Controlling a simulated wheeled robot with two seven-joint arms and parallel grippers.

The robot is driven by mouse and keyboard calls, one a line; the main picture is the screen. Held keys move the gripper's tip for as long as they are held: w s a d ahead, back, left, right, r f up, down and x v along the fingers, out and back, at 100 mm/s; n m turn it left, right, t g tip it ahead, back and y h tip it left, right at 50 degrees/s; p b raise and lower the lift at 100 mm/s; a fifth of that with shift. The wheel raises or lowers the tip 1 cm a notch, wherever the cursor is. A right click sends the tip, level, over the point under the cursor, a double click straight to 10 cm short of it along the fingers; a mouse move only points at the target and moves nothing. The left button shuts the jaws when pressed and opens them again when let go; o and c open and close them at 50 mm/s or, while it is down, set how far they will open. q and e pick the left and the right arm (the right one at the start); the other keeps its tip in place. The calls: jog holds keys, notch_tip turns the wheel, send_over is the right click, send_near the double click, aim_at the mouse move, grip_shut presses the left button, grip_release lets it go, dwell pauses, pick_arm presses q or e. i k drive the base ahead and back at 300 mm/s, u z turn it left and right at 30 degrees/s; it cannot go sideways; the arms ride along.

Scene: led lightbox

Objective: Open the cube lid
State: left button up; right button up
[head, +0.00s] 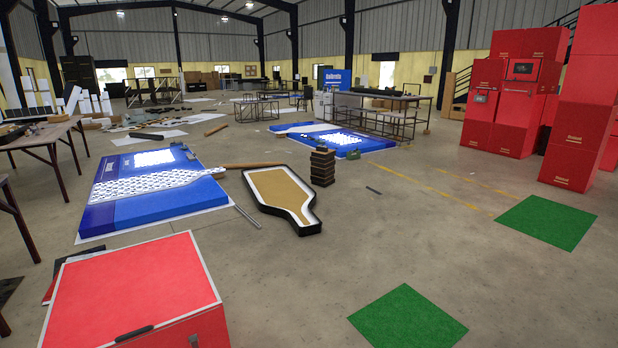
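A large red cube (133,293) stands on the floor at the lower left of the head view. Its flat red top lies level, with a pale border, and looks shut. A dark handle (134,333) sits at the top's front edge. The cube's lower front is cut off by the bottom of the picture. More red cubes (516,88) are stacked at the right, some with dark handles or panels on their faces. Neither of my grippers shows in this view.
Two green mats (409,318) and (549,221) lie on the concrete floor at the right. A blue panel (150,190), a bottle-shaped frame (283,196) and a dark stack (322,167) lie beyond the cube. Tables (45,138) stand at the left.

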aim_at(112, 299)
jog(key=u, duration=1.3)
jog(key=k, duration=0.55)
jog(key=z, duration=0.85)
jog(key=i, duration=1.3)
